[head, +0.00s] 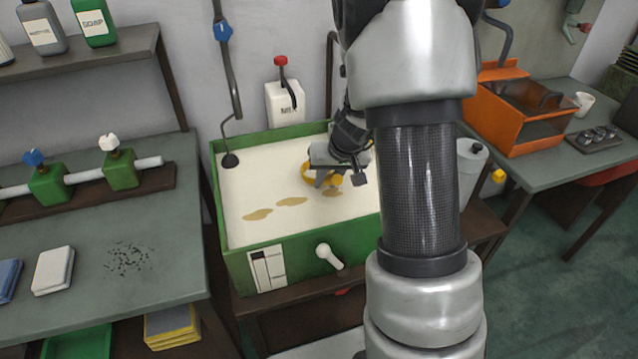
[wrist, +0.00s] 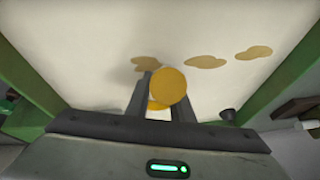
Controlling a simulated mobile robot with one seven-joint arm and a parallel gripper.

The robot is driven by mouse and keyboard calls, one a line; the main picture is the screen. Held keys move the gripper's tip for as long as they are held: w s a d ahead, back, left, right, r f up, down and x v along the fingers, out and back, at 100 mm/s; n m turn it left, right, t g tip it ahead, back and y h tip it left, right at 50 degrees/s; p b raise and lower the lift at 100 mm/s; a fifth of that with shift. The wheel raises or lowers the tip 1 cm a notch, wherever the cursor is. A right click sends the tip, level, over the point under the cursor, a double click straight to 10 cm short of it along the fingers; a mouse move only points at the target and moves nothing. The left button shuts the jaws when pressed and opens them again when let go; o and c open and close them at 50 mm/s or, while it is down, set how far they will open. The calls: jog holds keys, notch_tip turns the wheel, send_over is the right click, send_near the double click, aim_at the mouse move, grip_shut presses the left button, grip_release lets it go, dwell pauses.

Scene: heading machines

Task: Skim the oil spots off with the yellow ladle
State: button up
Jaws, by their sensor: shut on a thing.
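The yellow ladle (head: 310,174) is in my gripper (head: 340,178), over the right part of the green tank (head: 290,249). In the wrist view a round yellow end of the ladle (wrist: 170,85) shows between the fingers of my gripper (wrist: 158,100), which are shut on it. The tank holds a pale cream liquid (head: 265,175). Tan oil spots float on it: one at the left (head: 257,214), one in the middle (head: 291,201), and one (head: 332,192) close to the ladle. The wrist view also shows three spots (wrist: 205,62). Whether the ladle touches the liquid I cannot tell.
A hose end (head: 230,160) hangs at the tank's left side. A pale grey bin (head: 470,160) is right of the tank. The left bench (head: 170,255) holds valves and a white block (head: 53,270).

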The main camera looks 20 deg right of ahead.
jog(key=shift+d+b, duration=0.85)
jog(key=shift+d, duration=1.3)
notch_tip(320, 180, up, 12)
jog(key=p, duration=0.8)
jog(key=shift+p, duration=0.4)
jog(key=shift+a, duration=0.15)
